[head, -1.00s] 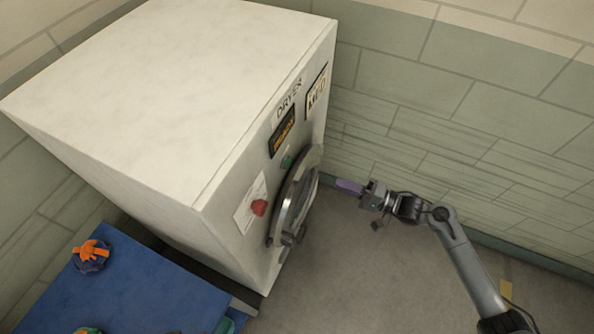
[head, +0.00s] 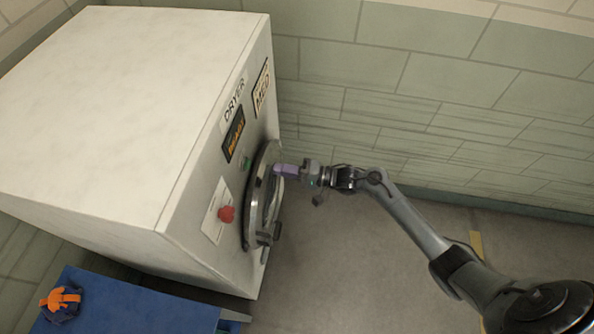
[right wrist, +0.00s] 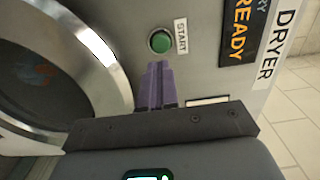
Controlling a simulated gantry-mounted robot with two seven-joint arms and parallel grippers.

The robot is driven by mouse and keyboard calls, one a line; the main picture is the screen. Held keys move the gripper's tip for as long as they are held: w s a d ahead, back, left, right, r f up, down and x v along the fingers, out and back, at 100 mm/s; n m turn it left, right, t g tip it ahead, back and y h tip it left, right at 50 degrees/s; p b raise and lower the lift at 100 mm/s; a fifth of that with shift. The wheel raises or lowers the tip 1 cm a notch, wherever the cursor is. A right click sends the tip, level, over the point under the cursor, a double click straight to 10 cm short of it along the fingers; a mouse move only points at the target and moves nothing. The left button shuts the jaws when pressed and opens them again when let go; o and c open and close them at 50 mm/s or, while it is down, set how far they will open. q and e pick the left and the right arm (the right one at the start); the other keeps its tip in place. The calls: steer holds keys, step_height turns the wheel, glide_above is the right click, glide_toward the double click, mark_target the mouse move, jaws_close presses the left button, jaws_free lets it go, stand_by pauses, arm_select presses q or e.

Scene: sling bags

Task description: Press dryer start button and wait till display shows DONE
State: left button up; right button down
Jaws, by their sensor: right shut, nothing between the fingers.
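The white dryer (head: 110,90) stands at the left in the head view. Its front carries a small display (head: 234,136), which reads READY in the right wrist view (right wrist: 240,35). The green start button (head: 244,163) sits beside the round door; it also shows in the right wrist view (right wrist: 160,41) next to a START label. My right gripper (head: 280,169) is shut and empty, its purple fingers in front of the door rim. In the right wrist view its fingertips (right wrist: 159,68) appear just below the button; I cannot tell whether they touch the panel. My left gripper is out of view.
The round metal door (head: 262,195) juts from the dryer front. A red knob (head: 226,214) sits on a white label left of it. A blue surface (head: 140,310) with an orange-strapped bag (head: 62,302) lies at lower left. The floor right of the dryer is clear.

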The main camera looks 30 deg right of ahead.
mark_target(250, 165)
steer(key=x, duration=0.6)
steer(key=shift+w+a, duration=0.25)
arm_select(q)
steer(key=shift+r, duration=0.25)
arm_select(e)
steer(key=shift+w+a, duration=0.1)
steer(key=shift+w+a, duration=0.1)
steer(key=shift+w+a, duration=0.3)
steer(key=shift+a+f, duration=0.1)
steer(key=shift+f, duration=0.05)
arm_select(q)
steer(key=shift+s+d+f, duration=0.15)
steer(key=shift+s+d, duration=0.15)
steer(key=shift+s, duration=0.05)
arm_select(e)
steer(key=shift+f, duration=0.1)
arm_select(q)
steer(key=shift+p, duration=0.3)
